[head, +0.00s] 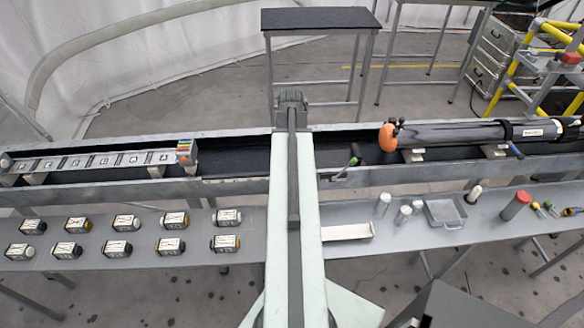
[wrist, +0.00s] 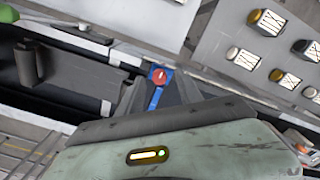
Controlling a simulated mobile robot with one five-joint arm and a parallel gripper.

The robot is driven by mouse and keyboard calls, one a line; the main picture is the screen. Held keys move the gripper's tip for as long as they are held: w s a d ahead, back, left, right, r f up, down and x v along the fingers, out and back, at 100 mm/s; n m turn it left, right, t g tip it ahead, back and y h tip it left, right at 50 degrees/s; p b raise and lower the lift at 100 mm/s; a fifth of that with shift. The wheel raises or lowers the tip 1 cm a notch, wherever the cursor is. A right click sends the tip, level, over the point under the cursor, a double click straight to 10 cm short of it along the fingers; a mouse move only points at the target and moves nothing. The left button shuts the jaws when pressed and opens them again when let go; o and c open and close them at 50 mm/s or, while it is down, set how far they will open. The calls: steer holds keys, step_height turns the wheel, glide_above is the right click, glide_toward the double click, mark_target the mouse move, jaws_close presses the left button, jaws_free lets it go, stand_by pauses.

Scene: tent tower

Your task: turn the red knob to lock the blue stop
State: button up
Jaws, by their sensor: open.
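The red knob (wrist: 160,77) shows in the wrist view as a small round cap with a pale mark on it. It sits at the upper end of the blue stop (wrist: 154,100), a narrow strip by the trough wall. My gripper (wrist: 159,84) is open, with its dark fingers to either side of the knob and stop in the picture. Whether they touch the knob I cannot tell. The lower end of the stop is hidden by my gripper's dark body. In the head view my arm hides the knob and stop.
The long trough (head: 230,190) runs across the head view. It holds a dark tube with an orange end (head: 387,137) at right and a lettered rack (head: 95,160) at left. Several labelled blocks (head: 124,222) and a white tray (head: 347,232) stand on the near table.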

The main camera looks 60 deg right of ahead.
steer(key=shift+f, duration=0.35)
jaws_close()
steer(key=shift+d, duration=0.3)
steer(key=shift+a, duration=0.2)
steer(key=shift+a+m, duration=0.15)
steer(key=shift+m, duration=3.45)
jaws_free()
